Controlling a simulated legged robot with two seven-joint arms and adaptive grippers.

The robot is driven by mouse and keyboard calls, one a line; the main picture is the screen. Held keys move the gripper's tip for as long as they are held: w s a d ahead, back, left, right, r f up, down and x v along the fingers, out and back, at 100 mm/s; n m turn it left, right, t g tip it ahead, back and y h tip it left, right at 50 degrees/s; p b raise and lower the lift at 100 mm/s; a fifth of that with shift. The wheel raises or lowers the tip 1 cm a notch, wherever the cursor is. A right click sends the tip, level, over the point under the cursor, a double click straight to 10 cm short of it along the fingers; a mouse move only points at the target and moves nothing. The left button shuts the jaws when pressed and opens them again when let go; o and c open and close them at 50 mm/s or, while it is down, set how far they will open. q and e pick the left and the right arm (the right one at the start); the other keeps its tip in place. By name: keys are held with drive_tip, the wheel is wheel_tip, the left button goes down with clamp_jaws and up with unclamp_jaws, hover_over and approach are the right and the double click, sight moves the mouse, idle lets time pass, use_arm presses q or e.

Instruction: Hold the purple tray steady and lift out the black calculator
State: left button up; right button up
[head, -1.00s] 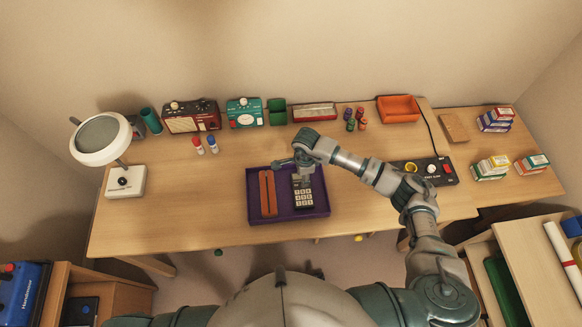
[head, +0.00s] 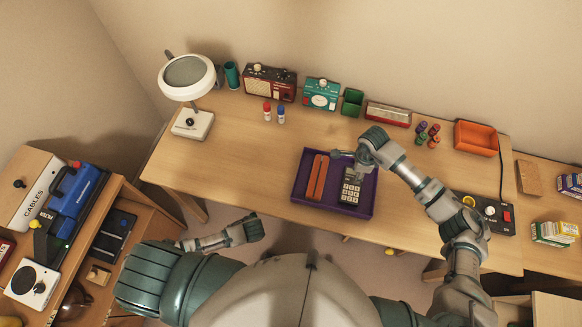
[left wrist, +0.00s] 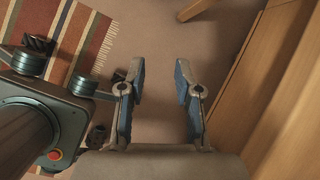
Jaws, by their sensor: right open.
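The purple tray (head: 332,193) lies on the desk near its front edge. The black calculator (head: 350,193), with pale keys, lies in the tray's right part, beside a long orange-brown object (head: 317,178). My right gripper (head: 356,170) is open over the calculator's far end and partly covers it; I cannot tell whether it touches. My left forearm shows low at the left in the head view, off the desk, with its gripper not clear there. In the left wrist view my left gripper (left wrist: 160,88) is open and empty above the floor.
A magnifier lamp (head: 190,85), red radio (head: 269,82), teal device (head: 321,94), green bin (head: 352,102) and orange bin (head: 476,138) line the back. A black control box (head: 485,212) stands right of the tray. The desk left of the tray is clear.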

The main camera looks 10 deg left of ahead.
use_arm(q)
drive_tip(key=w+d+r+n+h, duration=0.1)
drive_tip(key=w+d+r+n, duration=0.1)
drive_tip(key=w+d+r, duration=0.2)
drive_tip(key=w+d+r+n+t+h, duration=0.1)
drive_tip(key=w+d+r+n, duration=0.1)
drive_tip(key=w+d+r, duration=0.2)
drive_tip(key=w+d+r+n+t+h, duration=0.1)
drive_tip(key=w+d+r+n, duration=0.1)
drive_tip(key=w+d+r, duration=0.2)
drive_tip(key=shift+w+d+r+n, duration=0.2)
drive_tip(key=shift+w+r, duration=0.1)
drive_tip(key=shift+r, duration=0.35)
drive_tip(key=shift+w+d+r+n, duration=0.1)
drive_tip(key=shift+w+r+n, duration=0.15)
drive_tip(key=shift+r, duration=0.4)
drive_tip(key=w+d+r+n+t+h, duration=0.3)
drive_tip(key=w+d+r+n+h, duration=0.15)
drive_tip(key=w+d+r, duration=0.45)
drive_tip(key=shift+n+y, duration=0.4)
drive_tip(key=shift+y, duration=0.05)
drive_tip(key=x, duration=0.5)
drive_tip(key=a+x, duration=0.1)
drive_tip(key=x, duration=0.4)
drive_tip(key=s+a+x, duration=0.1)
drive_tip(key=x, duration=0.4)
drive_tip(key=shift+w+f, duration=0.15)
drive_tip(key=shift+f, duration=0.25)
drive_tip(key=shift+a, duration=0.1)
clamp_jaws()
